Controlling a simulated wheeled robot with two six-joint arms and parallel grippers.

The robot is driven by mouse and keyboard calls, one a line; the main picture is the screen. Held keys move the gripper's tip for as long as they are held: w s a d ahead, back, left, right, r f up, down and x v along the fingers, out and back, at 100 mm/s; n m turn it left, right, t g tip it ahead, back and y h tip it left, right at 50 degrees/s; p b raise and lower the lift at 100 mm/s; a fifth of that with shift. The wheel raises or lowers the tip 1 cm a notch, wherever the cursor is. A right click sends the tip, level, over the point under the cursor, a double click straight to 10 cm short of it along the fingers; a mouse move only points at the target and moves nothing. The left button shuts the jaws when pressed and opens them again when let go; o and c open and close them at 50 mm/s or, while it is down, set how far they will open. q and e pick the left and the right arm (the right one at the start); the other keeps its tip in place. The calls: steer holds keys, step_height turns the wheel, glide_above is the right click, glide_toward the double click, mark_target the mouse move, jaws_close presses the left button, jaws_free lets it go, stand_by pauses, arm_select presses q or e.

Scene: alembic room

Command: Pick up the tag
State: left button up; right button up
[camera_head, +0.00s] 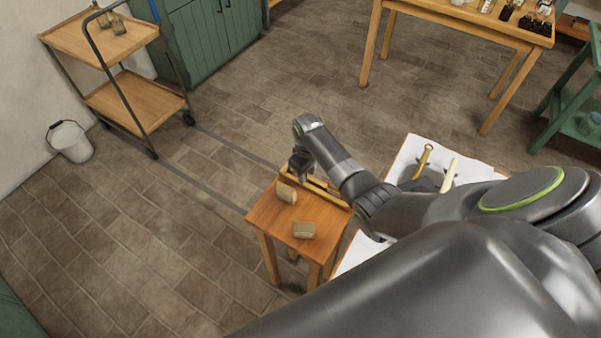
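A small wooden table (266,213) stands on the floor near the middle of the view. Two small tan blocks lie on it: a tilted one (286,193) near the far edge and a flat one (304,230) nearer the front. I cannot tell whether either is the tag; no thing is clearly marked as one. My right gripper (299,172) points down over the far side of this table, just beyond the tilted block. Its fingertips are small and partly hidden, so its opening does not show. My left gripper is out of view.
A light wooden piece (320,187) lies at the table's far edge, partly behind my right arm. A white-topped surface (402,160) with tools is at the right. A two-shelf cart (140,98), bucket (71,142) and green cabinet (208,40) stand farther off. Open floor lies left.

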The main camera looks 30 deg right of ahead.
steer(key=shift+f, duration=0.4)
jaws_close()
steer(key=shift+r, duration=0.15)
